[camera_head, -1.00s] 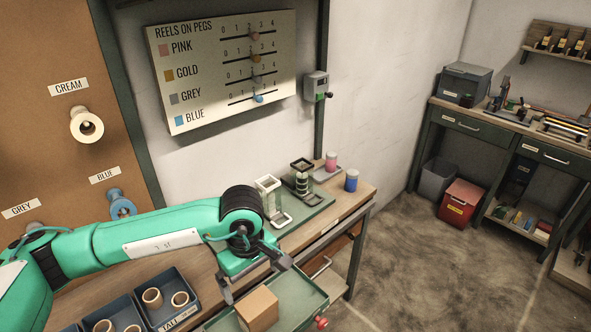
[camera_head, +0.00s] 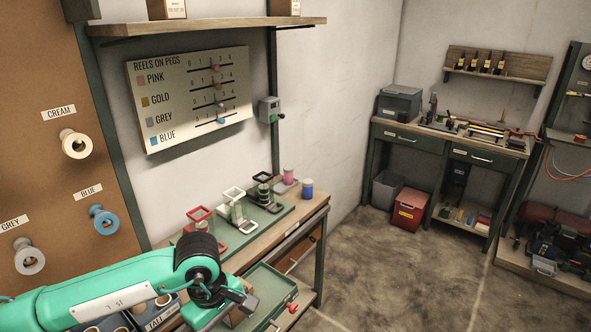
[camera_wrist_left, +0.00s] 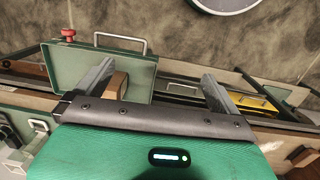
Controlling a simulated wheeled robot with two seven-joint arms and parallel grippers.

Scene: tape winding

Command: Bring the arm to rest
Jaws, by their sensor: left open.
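In the head view the gripper mostly hides a brown box. My right gripper is in neither view.
A green tray (camera_head: 276,220) with red, white and dark frames lies on the bench. A pink reel (camera_head: 288,176) and a blue reel (camera_head: 307,188) stand behind. Dark bins with cream rings sit under my arm. The floor (camera_head: 400,270) at right is clear.

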